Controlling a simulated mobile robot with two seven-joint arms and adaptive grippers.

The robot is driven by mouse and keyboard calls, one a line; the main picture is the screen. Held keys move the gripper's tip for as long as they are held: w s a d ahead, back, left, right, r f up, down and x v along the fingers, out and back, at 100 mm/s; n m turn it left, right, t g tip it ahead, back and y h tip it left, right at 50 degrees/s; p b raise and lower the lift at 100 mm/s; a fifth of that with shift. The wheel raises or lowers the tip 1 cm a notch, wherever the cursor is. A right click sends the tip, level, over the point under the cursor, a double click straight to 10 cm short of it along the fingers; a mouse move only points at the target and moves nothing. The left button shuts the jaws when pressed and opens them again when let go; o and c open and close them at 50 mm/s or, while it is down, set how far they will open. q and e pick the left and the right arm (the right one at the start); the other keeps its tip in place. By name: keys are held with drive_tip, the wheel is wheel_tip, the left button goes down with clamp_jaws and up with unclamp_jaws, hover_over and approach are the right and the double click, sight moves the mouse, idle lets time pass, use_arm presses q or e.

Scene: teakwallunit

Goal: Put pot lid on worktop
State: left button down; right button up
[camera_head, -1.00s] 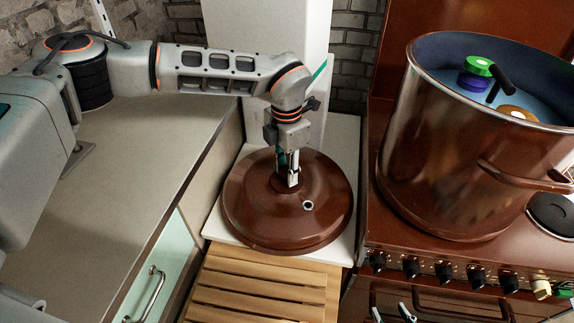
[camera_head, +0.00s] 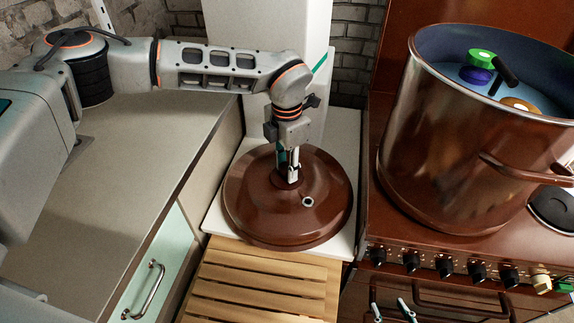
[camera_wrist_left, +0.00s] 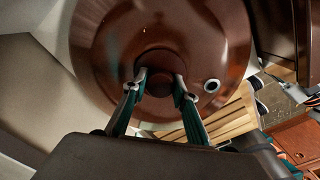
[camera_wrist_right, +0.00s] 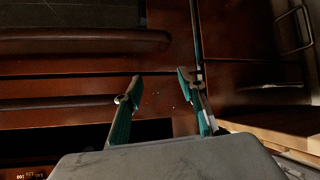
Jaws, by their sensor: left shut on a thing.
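The pot lid (camera_head: 255,205) is a large round reddish-brown disc with a knob in its middle and a small metal-rimmed hole. It lies over the white worktop (camera_head: 347,155) between the grey counter and the stove; I cannot tell if it rests fully on it. My left gripper (camera_head: 289,176) comes down from above and is shut on the lid's knob. The left wrist view shows the fingers (camera_wrist_left: 160,88) on either side of the knob, with the lid (camera_wrist_left: 215,35) behind. My right gripper (camera_wrist_right: 160,90) is open and empty in front of brown stove panels.
A large open brown pot (camera_head: 440,150) with coloured items inside stands on the stove (camera_head: 440,245), right of the lid. A wooden slatted surface (camera_head: 265,283) is in front of the worktop. A white column (camera_head: 265,30) rises behind. The grey counter (camera_head: 130,150) at left is mostly bare.

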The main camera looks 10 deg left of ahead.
use_arm(q)
drive_tip(key=shift+f, duration=0.15)
drive_tip(key=c, duration=1.5)
unclamp_jaws()
drive_tip(key=shift+f, duration=0.1)
wheel_tip(320, 180, up, 12)
drive_tip(key=shift+r, duration=0.1)
